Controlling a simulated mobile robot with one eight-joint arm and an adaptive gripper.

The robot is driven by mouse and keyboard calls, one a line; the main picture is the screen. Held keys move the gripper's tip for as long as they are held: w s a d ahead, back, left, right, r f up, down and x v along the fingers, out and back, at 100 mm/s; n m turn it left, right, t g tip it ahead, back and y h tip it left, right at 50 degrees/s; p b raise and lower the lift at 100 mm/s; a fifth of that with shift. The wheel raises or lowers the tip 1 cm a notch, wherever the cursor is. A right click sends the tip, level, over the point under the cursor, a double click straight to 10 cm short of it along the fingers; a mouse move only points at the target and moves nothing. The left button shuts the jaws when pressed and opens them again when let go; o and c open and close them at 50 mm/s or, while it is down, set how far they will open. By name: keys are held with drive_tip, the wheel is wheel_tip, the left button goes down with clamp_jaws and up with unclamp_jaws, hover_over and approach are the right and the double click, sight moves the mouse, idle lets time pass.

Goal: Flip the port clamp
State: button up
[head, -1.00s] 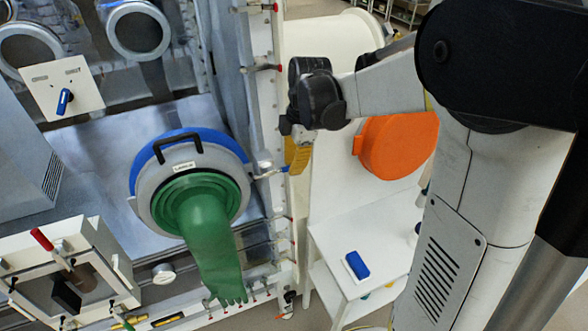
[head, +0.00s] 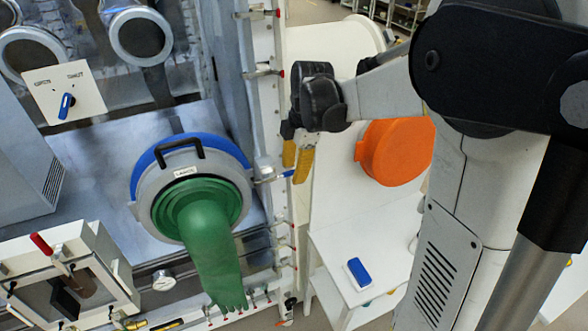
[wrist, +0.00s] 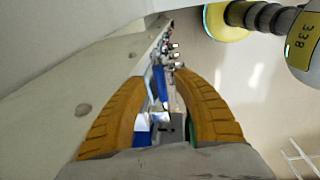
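The port clamp (head: 265,174) is a small metal latch on the right edge of the round glove port (head: 144,207). Its blue-tipped lever (head: 287,175) points right, toward my fingers. My gripper (head: 295,173) is open, with its two yellow fingers apart at the lever's end. In the wrist view the blue lever (wrist: 160,82) shows between the yellow fingers of my gripper (wrist: 160,78). I cannot tell whether either finger touches it. A green glove (head: 208,235) hangs from the port, which has a blue outer ring and a black handle.
A post with small fittings (head: 264,105) runs vertically beside the clamp. An orange round cover (head: 397,151) is to the right of my gripper. A white side table (head: 375,250) with a blue-topped item (head: 358,271) stands below. A switch plate (head: 65,92) is at upper left.

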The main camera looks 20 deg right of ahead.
wheel_tip(320, 180, up, 12)
drive_tip(key=d, duration=0.1)
drive_tip(key=shift+s+d, duration=0.2)
drive_tip(key=shift+s, duration=0.25)
drive_tip(key=shift+f, duration=0.15)
idle(0.5)
drive_tip(key=s+a+f+m+t+b, duration=0.3)
drive_tip(key=s+f+m+b, duration=0.5)
drive_tip(key=f, duration=0.3)
drive_tip(key=s+a+f+m+t+h+b, duration=0.1)
drive_tip(key=s+a+f+m+t+b, duration=0.2)
drive_tip(key=s+f+m+b, duration=0.5)
wheel_tip(320, 180, down, 4)
drive_tip(key=shift+f+m+b, duration=0.2)
drive_tip(key=shift+m+b, duration=0.9)
drive_tip(key=shift+b, duration=0.15)
